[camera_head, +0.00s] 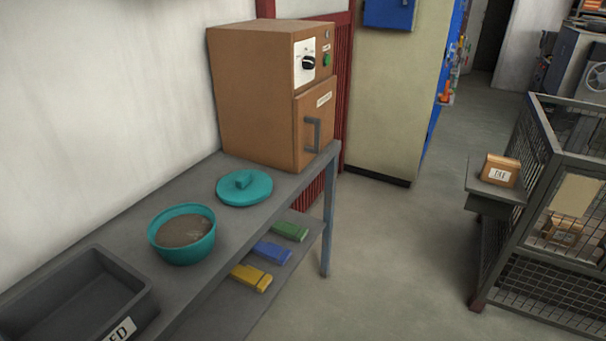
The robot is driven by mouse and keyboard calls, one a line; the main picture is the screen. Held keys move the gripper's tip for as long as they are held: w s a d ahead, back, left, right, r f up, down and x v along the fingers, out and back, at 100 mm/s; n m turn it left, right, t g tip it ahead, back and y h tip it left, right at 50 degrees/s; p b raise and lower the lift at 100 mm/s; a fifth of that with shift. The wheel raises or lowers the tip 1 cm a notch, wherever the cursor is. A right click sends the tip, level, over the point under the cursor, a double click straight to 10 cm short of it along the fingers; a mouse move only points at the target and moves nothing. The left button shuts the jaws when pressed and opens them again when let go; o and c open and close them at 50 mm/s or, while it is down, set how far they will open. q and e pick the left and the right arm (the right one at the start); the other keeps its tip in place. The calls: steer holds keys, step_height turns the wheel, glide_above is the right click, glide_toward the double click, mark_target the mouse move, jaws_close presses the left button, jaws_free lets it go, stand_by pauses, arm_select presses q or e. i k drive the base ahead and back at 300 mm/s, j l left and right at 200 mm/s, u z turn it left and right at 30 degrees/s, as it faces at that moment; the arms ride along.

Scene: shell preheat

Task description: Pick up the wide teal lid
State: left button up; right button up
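The wide teal lid (245,191) lies flat on the grey bench (208,228), with its block-shaped handle on top. It sits between a teal bowl (182,237) and a brown oven. The bowl is uncovered and holds a brownish-grey material. Neither of my grippers shows in the head view.
The brown oven (262,97) with a closed door stands at the bench's far end. A dark grey bin (75,303) is at the near left. The lower shelf holds green (290,231), blue (271,252) and yellow (251,278) items. A wire cage (550,230) stands right; the floor between is clear.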

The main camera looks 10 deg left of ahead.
mark_target(241, 187)
steer(key=i+l+z, duration=0.2)
steer(key=i, duration=0.3)
steer(key=i+l+z, duration=0.2)
steer(key=i+l, duration=0.15)
steer(key=i, duration=0.2)
steer(key=i+l+z, duration=0.2)
steer(key=i, duration=0.35)
steer(key=i+u, duration=0.35)
steer(key=u, duration=0.15)
steer(key=i+l+u, duration=0.1)
steer(key=i+u, duration=0.35)
steer(key=i+l+u, duration=0.2)
steer(key=u, duration=0.3)
